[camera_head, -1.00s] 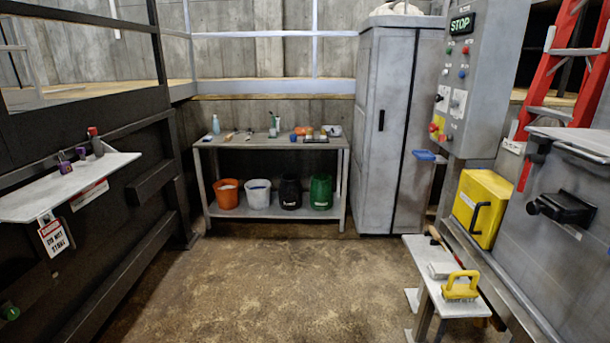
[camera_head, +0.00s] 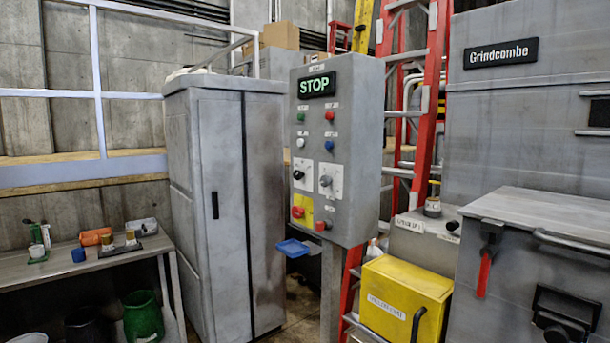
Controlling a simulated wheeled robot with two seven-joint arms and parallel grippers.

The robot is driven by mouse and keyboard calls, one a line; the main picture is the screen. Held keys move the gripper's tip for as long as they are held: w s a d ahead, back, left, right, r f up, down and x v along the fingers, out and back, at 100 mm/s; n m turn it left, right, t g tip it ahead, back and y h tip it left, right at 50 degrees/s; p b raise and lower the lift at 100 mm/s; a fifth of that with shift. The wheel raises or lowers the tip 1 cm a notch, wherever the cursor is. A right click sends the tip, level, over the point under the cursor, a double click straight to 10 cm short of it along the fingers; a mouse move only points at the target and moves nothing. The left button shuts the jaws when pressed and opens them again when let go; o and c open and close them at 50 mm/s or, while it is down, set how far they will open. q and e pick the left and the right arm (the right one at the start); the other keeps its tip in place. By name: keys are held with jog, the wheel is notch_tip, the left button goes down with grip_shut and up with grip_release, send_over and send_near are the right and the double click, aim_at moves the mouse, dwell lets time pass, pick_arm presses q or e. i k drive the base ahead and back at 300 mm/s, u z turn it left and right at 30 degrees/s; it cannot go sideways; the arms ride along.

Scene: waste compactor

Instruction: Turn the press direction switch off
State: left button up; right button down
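The grey control panel (camera_head: 348,150) stands on a post in the middle of the view, its front turned toward me. A lit green STOP display (camera_head: 317,84) is at its top. Below are small green, red, white and blue buttons. Two rotary switches on white plates follow: a black left switch (camera_head: 298,175) and a grey right switch (camera_head: 325,181). I cannot read their labels, so I cannot tell which is the press direction switch. A red emergency button (camera_head: 298,212) sits on a yellow plate at the bottom, with a red knob beside it. Neither gripper is in view.
A tall grey cabinet (camera_head: 225,210) stands left of the panel. A blue tray (camera_head: 293,248) sticks out below the panel. A yellow box (camera_head: 405,300), red ladder (camera_head: 432,100) and grey compactor (camera_head: 540,140) stand to the right. A workbench (camera_head: 85,268) is at the left.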

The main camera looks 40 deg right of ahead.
aim_at(297, 174)
jog(key=z, duration=0.75)
jog(key=i, duration=0.95)
jog(key=z, duration=1)
